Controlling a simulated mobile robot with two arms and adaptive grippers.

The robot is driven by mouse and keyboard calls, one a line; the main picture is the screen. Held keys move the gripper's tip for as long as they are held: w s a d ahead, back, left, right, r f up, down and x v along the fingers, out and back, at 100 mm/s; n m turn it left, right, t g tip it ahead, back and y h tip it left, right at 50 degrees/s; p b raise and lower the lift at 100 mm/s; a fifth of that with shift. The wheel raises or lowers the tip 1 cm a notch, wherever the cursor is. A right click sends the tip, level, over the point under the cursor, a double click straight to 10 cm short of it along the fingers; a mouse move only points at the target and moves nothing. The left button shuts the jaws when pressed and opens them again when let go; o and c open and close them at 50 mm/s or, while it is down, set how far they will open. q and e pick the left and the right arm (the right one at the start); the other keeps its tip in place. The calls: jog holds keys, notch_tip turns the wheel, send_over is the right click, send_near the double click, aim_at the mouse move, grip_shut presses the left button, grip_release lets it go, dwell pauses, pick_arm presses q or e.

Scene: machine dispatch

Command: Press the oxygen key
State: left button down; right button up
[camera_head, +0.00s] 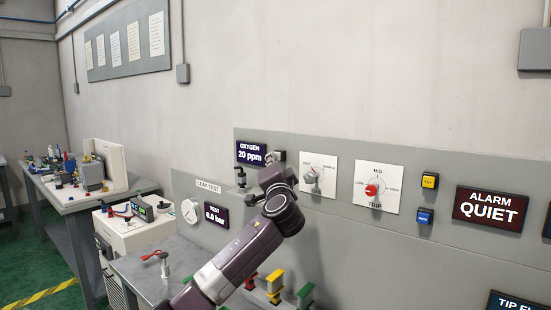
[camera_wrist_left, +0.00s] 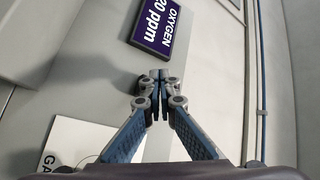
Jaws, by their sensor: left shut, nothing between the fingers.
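The oxygen display (camera_head: 251,153), a dark screen reading "OXYGEN 20 ppm", is on the upper left of the grey wall panel. It also shows near the top of the left wrist view (camera_wrist_left: 157,27). My left gripper (camera_wrist_left: 157,76) is shut and empty, its fingertips together in front of the panel, between the display and a white card. In the head view the left gripper (camera_head: 276,157) is just right of the display, partly behind my own wrist. I cannot make out an oxygen key; the fingertips may hide it. Whether they touch the panel I cannot tell. My right gripper is out of view.
The white card with a selector (camera_head: 317,175) and a red-knob dial card (camera_head: 377,187) are to the right. Yellow (camera_head: 429,181) and blue (camera_head: 424,215) buttons follow, then the "ALARM QUIET" screen (camera_head: 490,208). A gauge (camera_head: 191,212) is lower left. Coloured levers (camera_head: 275,282) stand below.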

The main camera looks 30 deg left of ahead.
pick_arm(q)
jog(key=shift+w, duration=0.2)
jog(key=shift+s, duration=0.1)
dwell(0.4)
jog(key=shift+s, duration=0.85)
jog(key=s+b, duration=0.1)
jog(key=s, duration=0.4)
jog(key=shift+a, duration=0.2)
jog(key=shift+f, duration=0.1)
dwell(0.5)
